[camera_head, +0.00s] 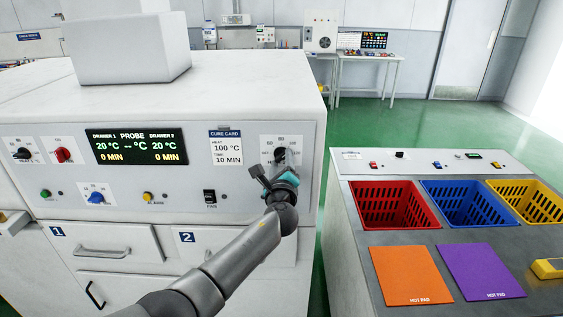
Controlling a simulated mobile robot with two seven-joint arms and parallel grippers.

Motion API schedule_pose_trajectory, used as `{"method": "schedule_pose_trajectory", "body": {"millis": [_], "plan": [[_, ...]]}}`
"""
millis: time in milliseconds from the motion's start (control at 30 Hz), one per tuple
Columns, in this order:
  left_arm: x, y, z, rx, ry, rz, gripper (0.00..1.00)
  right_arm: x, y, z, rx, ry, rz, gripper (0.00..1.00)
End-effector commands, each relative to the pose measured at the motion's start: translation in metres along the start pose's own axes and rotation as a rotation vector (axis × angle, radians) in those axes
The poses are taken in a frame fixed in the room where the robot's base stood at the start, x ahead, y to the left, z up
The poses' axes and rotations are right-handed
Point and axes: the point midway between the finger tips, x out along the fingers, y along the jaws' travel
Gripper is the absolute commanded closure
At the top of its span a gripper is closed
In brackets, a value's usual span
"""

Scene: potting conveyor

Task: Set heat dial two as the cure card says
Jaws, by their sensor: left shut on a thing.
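The cure card (226,146) on the white oven's front panel reads heat 100 °C and time 10 MIN. To its right is a dial (281,154) on a plate with scale numbers around it. My left gripper (277,167) is at this dial from below and shut on it. The gripper covers the lower part of the dial and most of its label, and I cannot read the pointer's setting. The display (137,146) shows 20 °C and 0 MIN for both drawers, and no probe value. My right gripper is not in view.
The panel also has a black knob (22,153), a red knob (62,155), a blue dial (96,198), a yellow alarm button (148,196) and a fan switch (210,198). Drawer 2 (188,238) is below. A bench (340,215) with coloured bins stands right, across a gap.

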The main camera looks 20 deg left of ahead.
Motion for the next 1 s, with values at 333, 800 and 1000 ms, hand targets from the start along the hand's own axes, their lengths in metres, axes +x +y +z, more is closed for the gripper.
{"method": "schedule_pose_trajectory", "body": {"millis": [333, 800, 1000], "plan": [[0.0, 0.001, 0.0, -0.001, 0.0, 0.001, 0.23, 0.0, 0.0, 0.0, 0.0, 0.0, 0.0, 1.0], [-0.008, 0.0, 0.0, -0.002, 0.001, 0.0, 0.18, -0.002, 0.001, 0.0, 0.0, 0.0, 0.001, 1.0], [-0.03, 0.0, 0.0, -0.003, 0.002, 0.0, 0.18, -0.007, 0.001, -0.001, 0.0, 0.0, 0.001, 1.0]]}}
